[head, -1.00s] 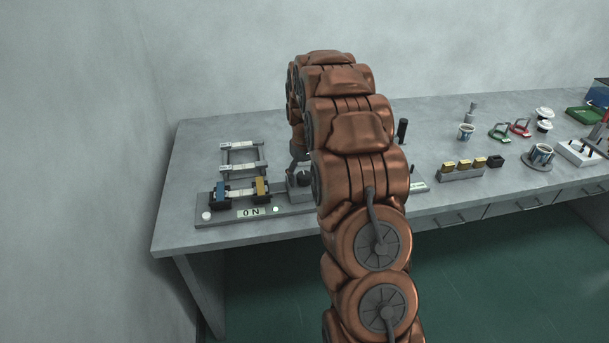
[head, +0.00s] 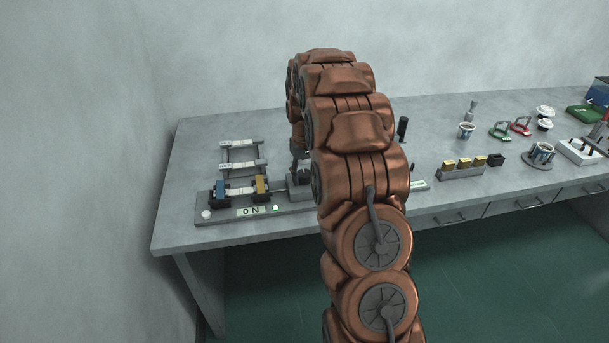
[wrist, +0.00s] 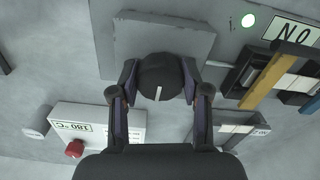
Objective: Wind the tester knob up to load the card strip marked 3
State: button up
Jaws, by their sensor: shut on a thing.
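My gripper (wrist: 160,82) is shut on the round black tester knob (wrist: 156,68), one finger on each side. A white mark line on the knob points toward my palm in the wrist view. In the head view my arm hides much of the knob and gripper. The tester base (head: 225,218) lies at the left of the bench, with a display (head: 251,211) reading 0 N. A pale card strip (head: 241,190) spans the blue clamp (head: 220,192) and the yellow clamp (head: 261,187); its marking is too small to read.
Two more strips lie on a rack (head: 228,155) behind the tester. The wrist view shows a white box (wrist: 95,122) labelled 180 °C with a red button (wrist: 74,149). Cups, a row of yellow blocks (head: 463,164) and other tools stand to the right. A wall is at the left.

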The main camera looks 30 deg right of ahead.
jog(key=m+b, duration=0.2)
jog(key=m, duration=0.1)
jog(key=m+b, duration=0.1)
jog(key=shift+a+f+m, duration=0.1)
jog(key=shift+f+m, duration=0.15)
jog(key=shift+m, duration=0.05)
jog(key=m+b, duration=0.2)
jog(key=m, duration=0.3)
jog(key=shift+r, duration=0.1)
jog(key=m+b, duration=0.1)
jog(key=m, duration=0.4)
jog(key=shift+w+m, duration=0.1)
jog(key=shift+m, duration=0.3)
jog(key=m, duration=0.4)
jog(key=shift+r+m+b, duration=0.1)
jog(key=shift+m+b, duration=0.25)
jog(key=shift+m, duration=0.05)
jog(key=o, duration=1.1)
jog(key=shift+o, duration=0.2)
